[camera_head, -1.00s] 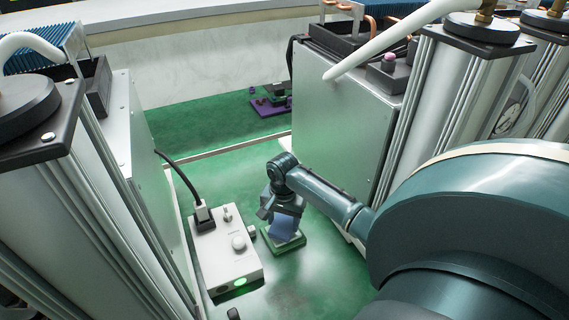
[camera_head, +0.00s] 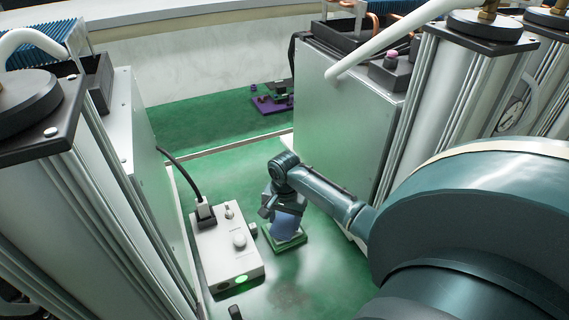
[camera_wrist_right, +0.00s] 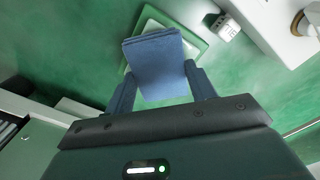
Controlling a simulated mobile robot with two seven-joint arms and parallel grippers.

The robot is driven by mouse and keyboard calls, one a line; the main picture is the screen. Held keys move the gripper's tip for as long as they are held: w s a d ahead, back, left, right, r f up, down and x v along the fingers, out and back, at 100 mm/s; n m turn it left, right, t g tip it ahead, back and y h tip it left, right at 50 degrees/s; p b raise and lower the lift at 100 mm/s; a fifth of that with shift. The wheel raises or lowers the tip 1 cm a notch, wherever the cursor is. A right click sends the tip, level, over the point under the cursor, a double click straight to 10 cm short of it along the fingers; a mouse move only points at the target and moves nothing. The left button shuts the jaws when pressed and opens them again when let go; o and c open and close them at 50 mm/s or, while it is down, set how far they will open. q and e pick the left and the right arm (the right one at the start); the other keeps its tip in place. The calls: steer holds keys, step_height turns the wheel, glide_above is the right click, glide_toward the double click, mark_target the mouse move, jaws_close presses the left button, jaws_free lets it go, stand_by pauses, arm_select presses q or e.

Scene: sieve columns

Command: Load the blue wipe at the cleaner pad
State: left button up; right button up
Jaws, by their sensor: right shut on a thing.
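My right gripper (camera_head: 276,206) reaches down between the machine housings and is shut on the blue wipe (camera_head: 286,225). In the right wrist view the blue wipe (camera_wrist_right: 156,66) is a folded cloth held between the two fingers of the right gripper (camera_wrist_right: 160,88). In the wrist view the pad (camera_wrist_right: 197,48) shows partly behind the wipe. Whether wipe and pad touch I cannot tell. My left gripper is not in view.
A white box (camera_head: 227,245) with a knob, black plug and lit green button stands left of the pad. Metal housings (camera_head: 345,120) rise on both sides, leaving a narrow green floor lane. A purple fixture (camera_head: 272,104) lies farther back.

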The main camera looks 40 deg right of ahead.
mark_target(285, 222)
steer(key=shift+f, duration=0.45)
stand_by(1.5)
steer(key=shift+r, duration=3.55)
